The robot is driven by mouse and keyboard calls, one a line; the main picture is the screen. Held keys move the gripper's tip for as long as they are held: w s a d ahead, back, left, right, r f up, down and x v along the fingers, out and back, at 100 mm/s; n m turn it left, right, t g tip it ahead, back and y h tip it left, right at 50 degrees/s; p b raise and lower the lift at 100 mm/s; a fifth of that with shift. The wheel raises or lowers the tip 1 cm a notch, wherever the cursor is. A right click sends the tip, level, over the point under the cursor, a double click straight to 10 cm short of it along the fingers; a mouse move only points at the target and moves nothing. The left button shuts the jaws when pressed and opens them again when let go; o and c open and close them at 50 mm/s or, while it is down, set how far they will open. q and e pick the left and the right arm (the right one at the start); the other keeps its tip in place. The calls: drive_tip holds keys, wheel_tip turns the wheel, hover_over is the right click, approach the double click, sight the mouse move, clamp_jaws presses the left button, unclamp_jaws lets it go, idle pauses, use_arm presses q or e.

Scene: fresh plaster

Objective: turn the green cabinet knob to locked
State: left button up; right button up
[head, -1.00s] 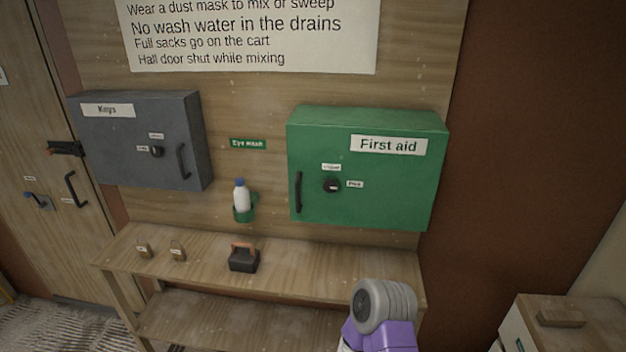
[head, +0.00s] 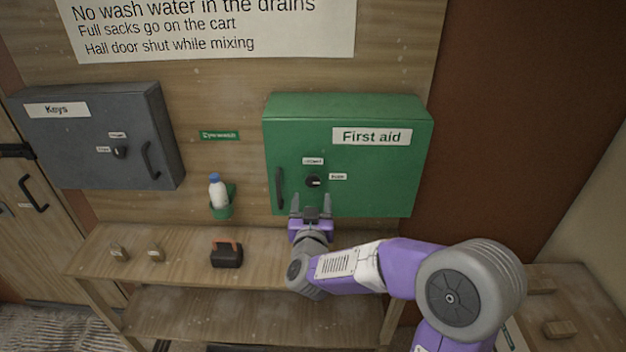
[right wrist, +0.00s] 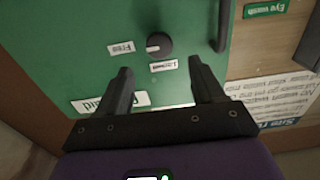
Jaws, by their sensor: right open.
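The green First aid cabinet (head: 370,170) hangs on the wood panel. Its dark round knob (head: 313,181) sits low on the door, with a Locked label (head: 313,161) above it and a Free label (head: 338,177) to its right. In the right wrist view the knob (right wrist: 159,45) has a white mark on the side facing the Free label (right wrist: 121,48). My right gripper (head: 311,202) is open and empty, just below the knob in the head view. In the wrist view the knob lies beyond the fingertips (right wrist: 160,72), not between them. My left gripper is not in view.
A door handle (head: 279,188) is left of the knob. A grey Keys cabinet (head: 95,140) and an eye-wash bottle (head: 217,191) are further left.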

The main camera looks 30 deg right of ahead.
sight(312, 181)
drive_tip(key=p+x, duration=0.1)
drive_tip(key=x, duration=0.6)
drive_tip(key=shift+w+d, duration=0.2)
drive_tip(key=shift+w, duration=0.05)
clamp_jaws()
